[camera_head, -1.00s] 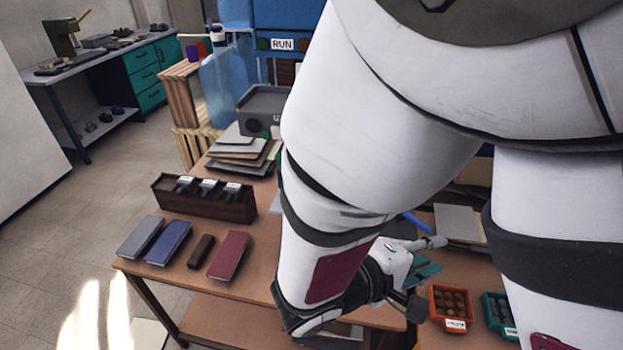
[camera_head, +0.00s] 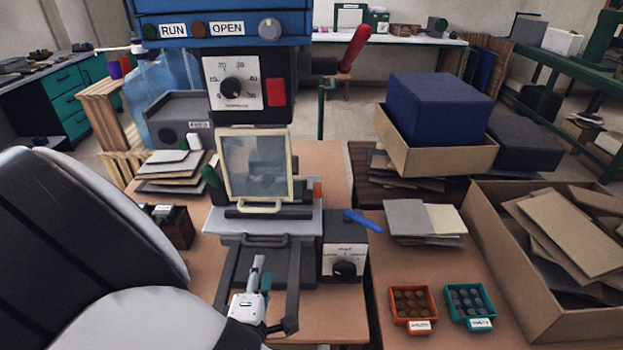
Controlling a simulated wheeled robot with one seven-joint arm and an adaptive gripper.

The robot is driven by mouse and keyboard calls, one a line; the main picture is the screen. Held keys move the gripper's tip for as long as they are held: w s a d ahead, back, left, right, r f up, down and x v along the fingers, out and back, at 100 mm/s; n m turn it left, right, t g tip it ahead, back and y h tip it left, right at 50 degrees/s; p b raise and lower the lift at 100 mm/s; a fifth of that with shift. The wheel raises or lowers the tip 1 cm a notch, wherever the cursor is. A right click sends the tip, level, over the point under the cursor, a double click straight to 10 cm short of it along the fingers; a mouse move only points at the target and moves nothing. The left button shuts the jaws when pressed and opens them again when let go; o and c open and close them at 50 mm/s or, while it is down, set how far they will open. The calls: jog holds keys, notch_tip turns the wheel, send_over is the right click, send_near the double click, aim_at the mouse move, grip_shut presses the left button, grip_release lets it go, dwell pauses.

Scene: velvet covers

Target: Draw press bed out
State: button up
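The press (camera_head: 180,32) is a blue machine with RUN and OPEN labels, a dial panel (camera_head: 233,83) and a red lever (camera_head: 354,48). A cream-framed clear guard (camera_head: 224,170) stands upright at its front. Below the guard is the grey press bed (camera_head: 308,222), with a dark bar handle (camera_head: 266,238) on its front. Two dark rails (camera_head: 292,275) run from under the bed towards me. My gripper (camera_head: 263,268) is over the space between the rails, just in front of the handle, with nothing visible in it. Its finger gap is seen edge-on and is unclear.
A control box (camera_head: 345,262) with a blue lever (camera_head: 361,222) stands right of the bed. Orange (camera_head: 413,328) and teal (camera_head: 470,320) trays of small round pieces lie at right. A large cardboard box (camera_head: 492,258) is further right. My arm hides the lower left.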

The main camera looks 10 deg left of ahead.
aim_at(266, 247)
jog(key=x, duration=0.8)
jog(key=shift+w, duration=0.15)
grip_shut()
